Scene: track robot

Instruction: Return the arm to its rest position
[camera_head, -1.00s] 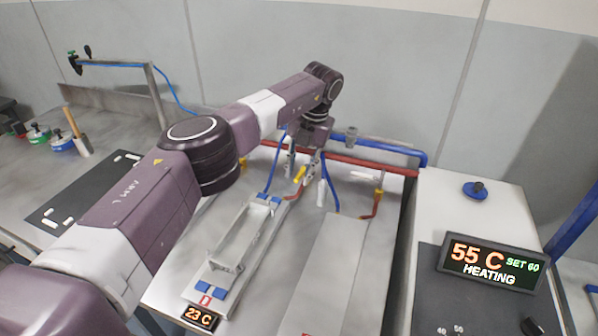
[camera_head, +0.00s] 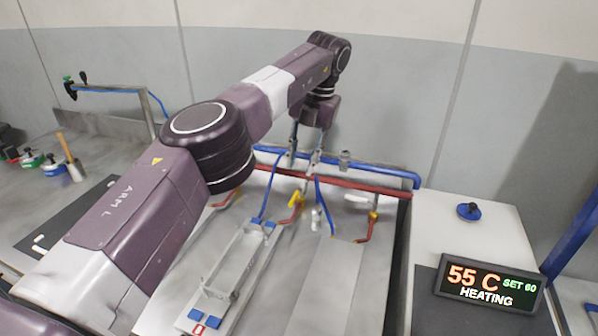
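My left arm (camera_head: 140,205) reaches in from the left across the bench to the back. Its gripper (camera_head: 304,160) points down near the red and blue pipes, above the yellow valve handle (camera_head: 295,200). Its two fingers stand apart, with nothing visible between them. The yellow handle sits on a red hose and appears clear of the fingers. My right gripper is not in view.
A grey tray-like fixture (camera_head: 207,308) with blue clamps lies on the bench below the arm. A display (camera_head: 489,284) at right reads 55 C, SET 60, HEATING. A blue knob (camera_head: 469,211) stands behind it. A wooden-handled tool (camera_head: 68,150) stands at left.

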